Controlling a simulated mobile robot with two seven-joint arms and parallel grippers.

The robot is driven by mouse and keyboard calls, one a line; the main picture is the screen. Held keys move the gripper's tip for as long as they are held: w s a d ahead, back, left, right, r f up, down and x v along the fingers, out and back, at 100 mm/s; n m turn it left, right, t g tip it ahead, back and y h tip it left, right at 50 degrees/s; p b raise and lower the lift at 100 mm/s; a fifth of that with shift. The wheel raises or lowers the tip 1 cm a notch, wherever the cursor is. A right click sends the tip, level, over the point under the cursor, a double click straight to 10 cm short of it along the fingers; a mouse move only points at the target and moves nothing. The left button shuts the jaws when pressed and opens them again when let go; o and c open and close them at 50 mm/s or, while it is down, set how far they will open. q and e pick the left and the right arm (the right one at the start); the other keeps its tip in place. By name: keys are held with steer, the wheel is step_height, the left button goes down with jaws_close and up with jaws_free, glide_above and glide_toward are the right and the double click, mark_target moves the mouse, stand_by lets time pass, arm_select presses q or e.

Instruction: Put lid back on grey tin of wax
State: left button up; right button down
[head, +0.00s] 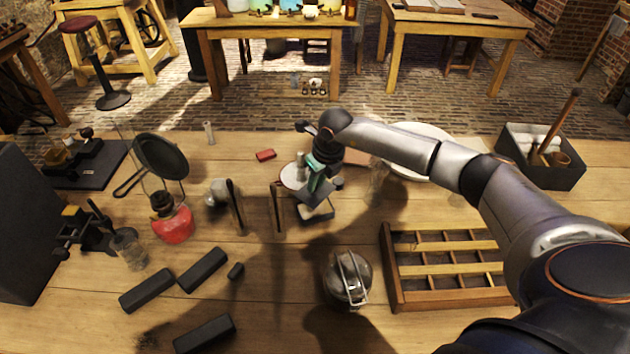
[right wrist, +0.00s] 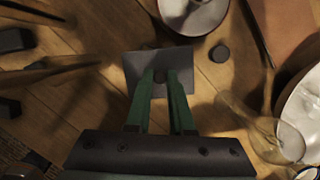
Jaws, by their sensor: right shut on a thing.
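My right gripper (head: 316,187) points down over the middle of the bench. In the right wrist view its green fingers (right wrist: 166,78) are shut on what looks like a small dark knob in the middle of a flat, dark grey square lid (right wrist: 135,68). In the head view a small grey block-like thing (head: 319,214) with pale edges shows just below the fingers. It seems to be the grey tin with the lid at or just above it. I cannot tell whether they touch. The wax is hidden. My left gripper is not in view.
A white dish (head: 289,183) and a small dark disc (right wrist: 219,53) lie close by. A glass jar (head: 347,290) with a wire clasp stands in front, and a wooden divided tray (head: 394,290) to the right. A red lamp (head: 173,226) stands left. Dark bars lie front left.

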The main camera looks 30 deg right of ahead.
mark_target(318, 193)
steer(key=shift+f+b, duration=1.9)
steer(key=shift+f, duration=0.85)
steer(key=shift+f, duration=0.1)
stand_by(0.3)
steer(key=shift+c, duration=1.1)
jaws_free()
steer(key=shift+r+p, duration=2.4)
steer(key=shift+r, duration=1.15)
